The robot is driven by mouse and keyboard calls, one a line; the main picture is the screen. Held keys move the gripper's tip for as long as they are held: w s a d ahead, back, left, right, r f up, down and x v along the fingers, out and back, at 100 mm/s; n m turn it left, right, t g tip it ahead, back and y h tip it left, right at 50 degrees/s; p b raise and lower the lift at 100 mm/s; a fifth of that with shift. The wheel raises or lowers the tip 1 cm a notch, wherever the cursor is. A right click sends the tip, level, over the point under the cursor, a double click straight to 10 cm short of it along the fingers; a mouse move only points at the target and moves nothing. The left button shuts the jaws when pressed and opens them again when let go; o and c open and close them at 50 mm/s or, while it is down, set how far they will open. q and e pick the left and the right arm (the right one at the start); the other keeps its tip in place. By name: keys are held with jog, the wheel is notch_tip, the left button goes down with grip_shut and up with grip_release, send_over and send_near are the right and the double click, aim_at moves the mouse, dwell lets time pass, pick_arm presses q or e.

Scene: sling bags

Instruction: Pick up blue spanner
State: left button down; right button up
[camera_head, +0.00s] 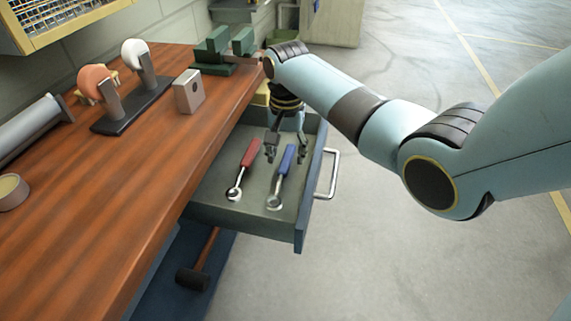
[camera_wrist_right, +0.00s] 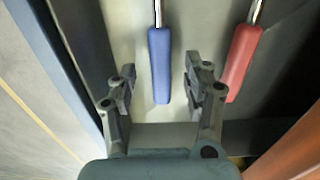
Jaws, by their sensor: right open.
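The blue spanner (camera_head: 281,179) lies in the open drawer (camera_head: 213,211), with its blue handle toward the far end and its metal head toward the near end. A red spanner (camera_head: 244,169) lies to its left. My right gripper (camera_head: 285,155) is open above the far end of the blue handle. In the right wrist view the blue handle (camera_wrist_right: 159,65) lies between the two spread fingers (camera_wrist_right: 160,85), and nothing is held. The red handle (camera_wrist_right: 238,62) is just outside the right finger there. My left gripper is not in view.
The drawer's walls and metal handle (camera_head: 329,174) are close around the gripper. The wooden bench (camera_head: 110,190) beside it carries a green vice (camera_head: 222,52), a grey box (camera_head: 188,91) and a grinder (camera_head: 130,103). A hammer (camera_head: 194,277) lies below the drawer.

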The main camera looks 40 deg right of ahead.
jog(key=shift+w+f, duration=0.1)
jog(key=shift+f, duration=0.85)
jog(key=shift+c, duration=0.4)
jog(key=c, duration=0.5)
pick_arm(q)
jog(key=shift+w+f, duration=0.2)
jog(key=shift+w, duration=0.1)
pick_arm(e)
grip_shut()
jog(key=shift+r, duration=0.1)
